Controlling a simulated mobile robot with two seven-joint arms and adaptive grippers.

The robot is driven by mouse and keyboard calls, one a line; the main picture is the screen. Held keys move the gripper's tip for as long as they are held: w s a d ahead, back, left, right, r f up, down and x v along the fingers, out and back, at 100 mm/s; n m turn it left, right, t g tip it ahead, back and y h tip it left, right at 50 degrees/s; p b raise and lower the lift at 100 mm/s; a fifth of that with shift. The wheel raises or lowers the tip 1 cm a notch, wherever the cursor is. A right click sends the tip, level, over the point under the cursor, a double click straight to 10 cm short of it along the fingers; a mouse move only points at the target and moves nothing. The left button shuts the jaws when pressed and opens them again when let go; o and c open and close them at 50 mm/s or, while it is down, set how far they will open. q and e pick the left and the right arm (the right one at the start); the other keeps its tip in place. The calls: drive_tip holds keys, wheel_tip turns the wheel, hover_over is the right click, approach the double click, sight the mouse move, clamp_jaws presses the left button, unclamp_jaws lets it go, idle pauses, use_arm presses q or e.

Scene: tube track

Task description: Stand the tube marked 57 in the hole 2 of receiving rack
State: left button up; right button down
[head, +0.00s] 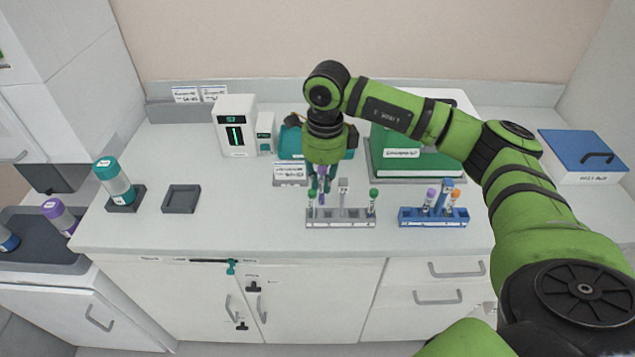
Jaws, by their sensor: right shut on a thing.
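My right gripper (321,186) comes down over the left part of a grey rack (345,224). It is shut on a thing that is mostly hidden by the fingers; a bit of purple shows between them. A green-capped tube (311,207) stands at the rack's left end, close to the fingers, and another green-capped tube (373,203) stands at its right end. A blue rack (433,218) to the right holds a purple-capped tube (430,199) and an orange-capped tube (449,199). I cannot read tube numbers, hole numbers or which rack is the receiving one. My left gripper is not in view.
A white device (235,126) with a lit screen stands behind, left of my gripper. A green box (415,160) stands at the back. A teal-capped jar (115,182) and an empty dark square tray (181,199) are on the left. A blue-lidded box (582,152) is far right.

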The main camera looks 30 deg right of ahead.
drive_tip(key=shift+w+d+r+m+p, duration=0.2)
drive_tip(key=shift+d+m, duration=0.15)
drive_tip(key=shift+m, duration=0.2)
drive_tip(key=shift+w+d+r+m+p, duration=0.1)
drive_tip(key=shift+d+m+p, duration=0.1)
drive_tip(key=shift+d+m, duration=0.25)
drive_tip(key=f+b, duration=0.1)
drive_tip(key=f+m, duration=0.1)
drive_tip(key=f, duration=0.1)
drive_tip(key=f+m+b, duration=0.1)
drive_tip(key=shift+s+d+f+b, duration=0.1)
drive_tip(key=shift+d+f+b, duration=0.2)
drive_tip(key=shift+f, duration=0.05)
drive_tip(key=shift+f+b, duration=0.35)
drive_tip(key=shift+b, duration=0.35)
drive_tip(key=shift+f, duration=0.15)
idle(0.6)
drive_tip(key=shift+f+b, duration=0.5)
drive_tip(key=shift+b, duration=0.05)
drive_tip(key=shift+f, duration=0.1)
drive_tip(key=shift+f+b, duration=0.55)
drive_tip(key=shift+b, duration=0.05)
